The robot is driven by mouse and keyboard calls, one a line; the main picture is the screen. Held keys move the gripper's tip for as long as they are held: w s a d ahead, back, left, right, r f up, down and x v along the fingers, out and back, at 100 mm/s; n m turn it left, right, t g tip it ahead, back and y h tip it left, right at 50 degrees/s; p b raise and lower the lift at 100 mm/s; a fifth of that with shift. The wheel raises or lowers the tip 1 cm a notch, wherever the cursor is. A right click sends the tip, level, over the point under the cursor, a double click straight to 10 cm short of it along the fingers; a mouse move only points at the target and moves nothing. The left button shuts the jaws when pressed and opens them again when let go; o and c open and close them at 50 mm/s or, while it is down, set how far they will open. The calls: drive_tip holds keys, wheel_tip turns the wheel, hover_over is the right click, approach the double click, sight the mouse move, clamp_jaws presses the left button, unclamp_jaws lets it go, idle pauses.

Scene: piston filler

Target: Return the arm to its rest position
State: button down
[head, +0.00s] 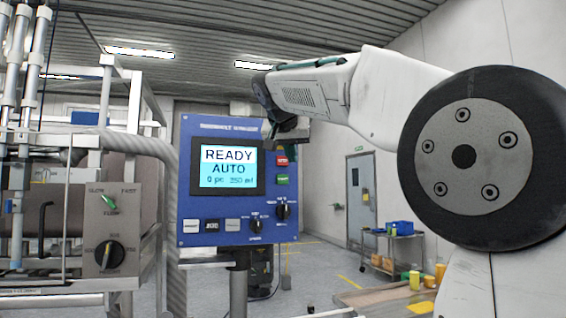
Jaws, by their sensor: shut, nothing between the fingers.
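My white arm (390,95) reaches in from the right at the height of the ceiling lights. Its dark wrist end is near the top right corner of the blue control panel (190,180). My gripper (275,132) is small and dark below the wrist, in front of or close to that corner. It is shut with nothing seen in it; its fingers are hard to make out. The panel screen (228,168) reads READY, AUTO. Whether the gripper touches the panel, I cannot tell.
The filler machine (80,200) with metal tubes and a dial (109,255) stands at the left. A panel post (239,290) rises below the screen. A cart (393,252) with bins and yellow containers (415,280) stand at the back right. Open floor lies between.

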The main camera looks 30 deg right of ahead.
idle(0.4)
drive_tip(key=s+a+f+n+g+y, duration=0.1)
drive_tip(key=s+a+f+n+y, duration=0.15)
drive_tip(key=f, duration=0.65)
drive_tip(key=s+a+f+n+g+y, duration=0.1)
drive_tip(key=s+a+f+n+g, duration=0.15)
drive_tip(key=f, duration=0.55)
drive_tip(key=s+a+f+n+y, duration=0.1)
drive_tip(key=s+a+f, duration=0.3)
drive_tip(key=s+f, duration=0.4)
drive_tip(key=s+a+f+n+g+y, duration=0.1)
drive_tip(key=s+a+f, duration=0.3)
drive_tip(key=s+f, duration=0.5)
drive_tip(key=s+a+f+n+g+y, duration=0.1)
drive_tip(key=s+a+f+n+y, duration=0.1)
drive_tip(key=s+a+f, duration=0.3)
drive_tip(key=s+f, duration=0.3)
drive_tip(key=s, duration=0.3)
drive_tip(key=shift+f, duration=0.2)
drive_tip(key=shift+g, duration=0.25)
